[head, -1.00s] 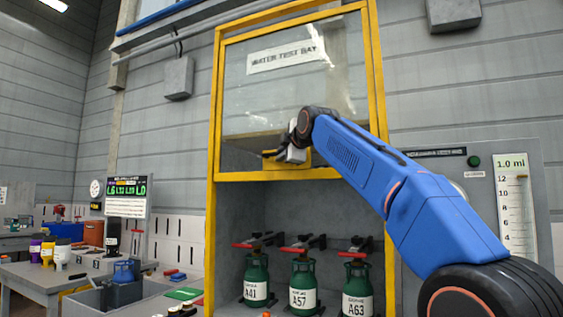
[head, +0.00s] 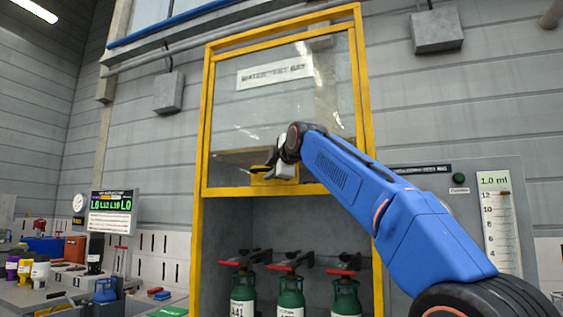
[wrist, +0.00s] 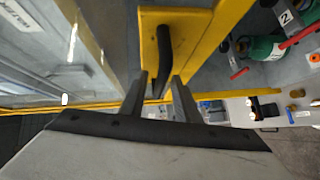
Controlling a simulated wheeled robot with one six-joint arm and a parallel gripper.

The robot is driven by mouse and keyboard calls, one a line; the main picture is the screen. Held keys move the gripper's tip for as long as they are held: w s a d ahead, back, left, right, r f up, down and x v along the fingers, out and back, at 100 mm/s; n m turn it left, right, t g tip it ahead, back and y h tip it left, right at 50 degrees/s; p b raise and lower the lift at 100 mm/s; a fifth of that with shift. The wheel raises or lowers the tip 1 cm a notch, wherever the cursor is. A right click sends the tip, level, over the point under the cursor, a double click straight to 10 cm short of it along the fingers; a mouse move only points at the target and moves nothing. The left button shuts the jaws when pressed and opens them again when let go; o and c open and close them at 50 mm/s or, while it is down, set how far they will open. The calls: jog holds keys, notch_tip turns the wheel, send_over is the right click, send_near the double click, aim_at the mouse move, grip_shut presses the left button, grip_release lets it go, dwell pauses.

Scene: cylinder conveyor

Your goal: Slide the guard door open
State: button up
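The guard door (head: 235,130) is a clear panel in a yellow frame with a "WATER TEST BAY" sign. Its yellow bottom rail (head: 225,191) is at about mid-height of the bay, with an open gap below. A black bar handle on a yellow plate is on the door's lower part; the wrist view shows the handle (wrist: 166,45) up close. My gripper (wrist: 160,90) is at the handle, its two dark fingers apart, with the handle's near end between them. I cannot tell whether either finger touches it. In the head view my gripper (head: 273,165) partly hides the handle.
Green cylinders (head: 291,298) with red-handled valves stand in the bay below the door. A gauge panel (head: 496,225) is on the right wall. A cluttered workbench (head: 35,297) and a display board (head: 112,212) are at the left.

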jog(key=v, duration=1.6)
jog(key=shift+s, duration=0.3)
jog(key=shift+d+r, duration=0.1)
jog(key=shift+d, duration=0.1)
jog(key=s+d+f+m+g+h, duration=0.2)
jog(key=s+d+f+m, duration=0.3)
jog(key=f, duration=0.6)
jog(key=s+d+f+m+g+h, duration=0.15)
jog(key=s+d+f, duration=0.25)
jog(key=d+f, duration=0.5)
jog(key=s+d+f+m+g+h, duration=0.15)
jog(key=s+d+f+m, duration=0.3)
jog(key=f, duration=0.85)
jog(key=s+d+f+m+g, duration=0.1)
jog(key=s+d+f+m, duration=0.2)
jog(key=s+f, duration=0.5)
jog(key=s+d+f+m+g+h, duration=0.1)
jog(key=s+f, duration=0.6)
jog(key=f, duration=0.8)
jog(key=s+d+f+m+g+h, duration=0.1)
jog(key=s+d+f+m+g, duration=0.2)
jog(key=s+d+f+m, duration=0.2)
jog(key=s+f+m, duration=0.1)
jog(key=s+f, duration=0.2)
jog(key=f, duration=0.4)
jog(key=shift+s+d, duration=0.25)
jog(key=shift+s, duration=0.1)
jog(key=shift+r, duration=0.1)
